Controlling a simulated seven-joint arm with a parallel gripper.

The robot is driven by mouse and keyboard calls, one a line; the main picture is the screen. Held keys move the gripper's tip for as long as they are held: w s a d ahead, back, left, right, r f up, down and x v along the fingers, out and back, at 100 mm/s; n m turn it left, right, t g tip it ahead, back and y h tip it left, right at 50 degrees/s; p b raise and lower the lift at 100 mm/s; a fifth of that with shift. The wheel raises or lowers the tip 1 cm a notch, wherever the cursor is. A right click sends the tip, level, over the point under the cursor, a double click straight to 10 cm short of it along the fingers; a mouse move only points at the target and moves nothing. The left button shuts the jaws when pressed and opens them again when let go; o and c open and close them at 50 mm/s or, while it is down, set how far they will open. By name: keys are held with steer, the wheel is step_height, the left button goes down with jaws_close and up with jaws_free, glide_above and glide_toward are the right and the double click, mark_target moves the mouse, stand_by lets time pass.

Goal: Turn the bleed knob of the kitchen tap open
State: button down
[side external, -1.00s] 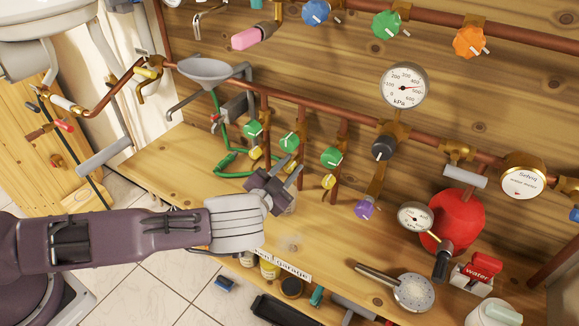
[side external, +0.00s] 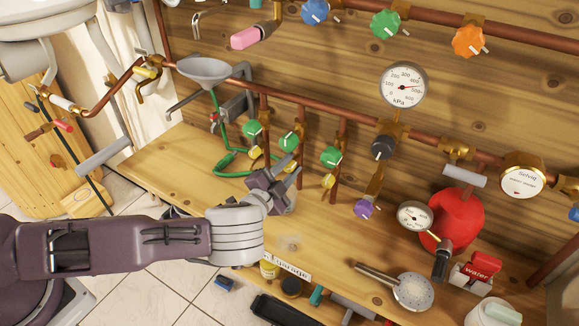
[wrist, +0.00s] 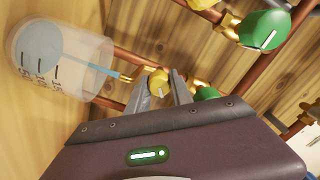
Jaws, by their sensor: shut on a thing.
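A small yellow bleed knob (wrist: 158,82) with a pale pointer line sits between my fingertips in the wrist view. My gripper (wrist: 164,84) is shut on it. In the side view my gripper (side external: 291,170) reaches up to the middle of the three copper drop pipes, and its fingers mostly hide this knob. A green tap knob (side external: 289,141) is above it on the same pipe. Yellow bleed knobs also show on the left pipe (side external: 255,152) and right pipe (side external: 328,181). I cannot read which tap is the kitchen one.
A clear measuring beaker (wrist: 62,60) with bluish contents is close beside my fingers. A green hose (side external: 217,122) hangs left of the pipes. A purple knob (side external: 364,209), red tank (side external: 458,222) and shower head (side external: 413,292) are to the right.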

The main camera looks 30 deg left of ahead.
steer(key=c, duration=1.1)
jaws_free()
steer(key=shift+c, duration=0.2)
steer(key=s, duration=0.7)
